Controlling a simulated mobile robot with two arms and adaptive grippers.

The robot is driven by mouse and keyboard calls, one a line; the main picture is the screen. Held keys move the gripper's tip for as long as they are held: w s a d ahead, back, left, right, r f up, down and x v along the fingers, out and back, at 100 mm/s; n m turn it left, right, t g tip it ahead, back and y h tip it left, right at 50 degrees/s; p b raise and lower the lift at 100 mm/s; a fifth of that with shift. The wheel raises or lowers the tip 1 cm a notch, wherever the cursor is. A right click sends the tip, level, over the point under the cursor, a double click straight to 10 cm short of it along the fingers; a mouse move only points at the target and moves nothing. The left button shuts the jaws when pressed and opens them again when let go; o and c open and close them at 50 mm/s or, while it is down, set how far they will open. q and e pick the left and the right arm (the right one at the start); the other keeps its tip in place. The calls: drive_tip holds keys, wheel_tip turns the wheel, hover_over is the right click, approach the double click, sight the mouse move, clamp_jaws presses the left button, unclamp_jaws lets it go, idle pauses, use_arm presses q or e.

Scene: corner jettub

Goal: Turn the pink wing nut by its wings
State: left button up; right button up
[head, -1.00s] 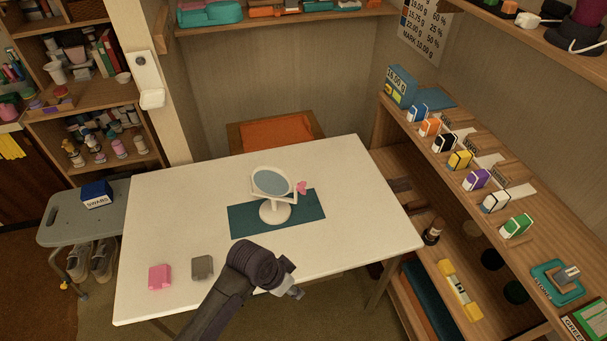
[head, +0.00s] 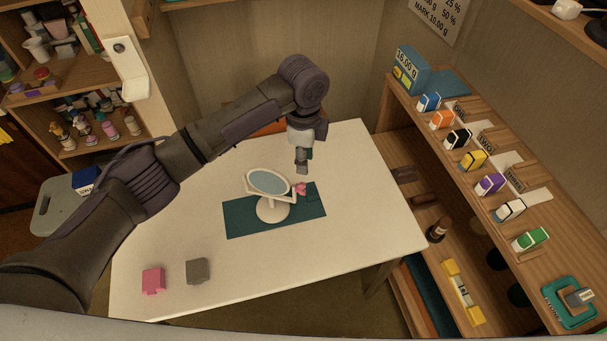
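The pink wing nut (head: 300,189) sits on the right side of the white mirror stand (head: 272,208), beside its tilted round mirror (head: 268,182). The stand is upright on a teal mat (head: 240,222) on the white table. My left gripper (head: 301,168) points down just above and behind the wing nut, apart from it as far as I can see. Its fingers are small and seen nearly edge-on, so I cannot tell whether they are open or shut. My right gripper is not in view.
A pink block (head: 153,280) and a grey block (head: 197,271) lie at the front left of the white table (head: 260,285). A wooden shelf with several coloured boxes stands at the right. A blue box (head: 86,180) sits on a grey stool (head: 50,205) at the left.

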use_arm(q)
drive_tip(key=p, duration=0.1)
hover_over(303, 184)
wheel_tip(303, 184, down, 4)
drive_tip(key=shift+s+a+r, duration=0.1)
drive_tip(key=shift+s+r, duration=0.05)
drive_tip(key=f+p, duration=0.1)
drive_tip(key=f, duration=0.8)
drive_tip(key=shift+w, duration=0.2)
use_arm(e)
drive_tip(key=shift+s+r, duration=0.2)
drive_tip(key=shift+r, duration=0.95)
use_arm(q)
clamp_jaws()
